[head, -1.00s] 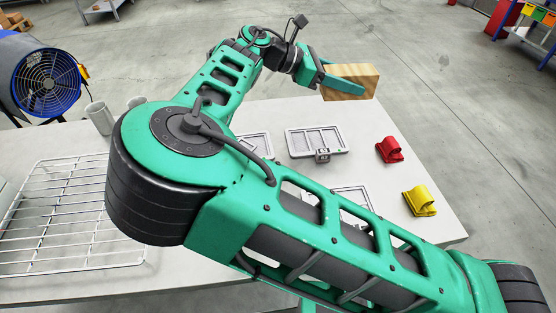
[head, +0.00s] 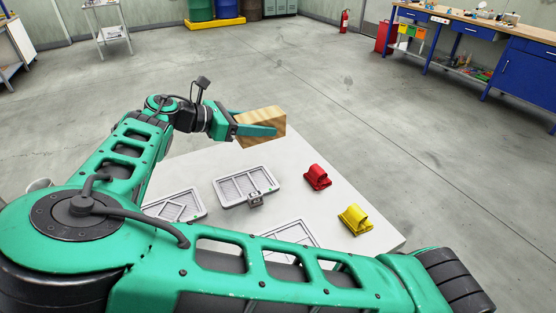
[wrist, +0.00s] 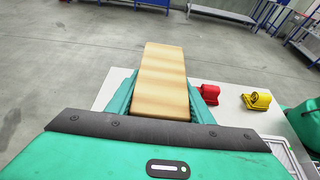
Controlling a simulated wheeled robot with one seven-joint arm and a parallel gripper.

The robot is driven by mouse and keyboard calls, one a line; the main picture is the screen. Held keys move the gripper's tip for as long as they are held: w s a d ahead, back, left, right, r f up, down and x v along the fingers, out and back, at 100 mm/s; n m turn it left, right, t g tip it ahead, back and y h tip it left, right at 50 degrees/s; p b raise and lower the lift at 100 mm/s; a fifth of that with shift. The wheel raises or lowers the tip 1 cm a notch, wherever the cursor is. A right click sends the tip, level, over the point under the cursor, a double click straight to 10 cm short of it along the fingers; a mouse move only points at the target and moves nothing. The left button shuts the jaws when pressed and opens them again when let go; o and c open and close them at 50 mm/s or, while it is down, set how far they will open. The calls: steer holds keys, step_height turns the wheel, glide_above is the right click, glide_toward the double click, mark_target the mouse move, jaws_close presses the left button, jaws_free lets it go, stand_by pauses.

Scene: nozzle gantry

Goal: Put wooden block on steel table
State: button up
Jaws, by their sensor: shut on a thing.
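The wooden block (head: 266,124) is a pale, striped rectangular piece. My gripper (head: 250,131) is shut on it and holds it up in the air beyond the far edge of the light-topped table. In the wrist view the block (wrist: 162,82) sits between my two green fingers and sticks out forward. A small grey metal table (head: 98,4) with a lower shelf stands far off at the top left of the head view and looks like the steel table.
The near light-topped table (head: 290,160) holds grey trays (head: 246,187), a red part (head: 317,177) and a yellow part (head: 355,219). A blue workbench (head: 470,30) stands at the right, with a red fire extinguisher (head: 345,21) at the back. Open concrete floor (head: 330,75) lies between.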

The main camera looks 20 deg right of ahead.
mark_target(250, 141)
steer(key=x, duration=0.3)
steer(key=f+x, duration=0.1)
steer(key=x, duration=0.5)
steer(key=shift+s+a+f, duration=0.15)
steer(key=shift+s+a, duration=0.1)
steer(key=shift+s, duration=0.05)
steer(key=shift+d+f, duration=0.1)
steer(key=shift+f, duration=1.95)
steer(key=shift+f, duration=0.1)
steer(key=o, duration=1.3)
steer(key=v, duration=1.2)
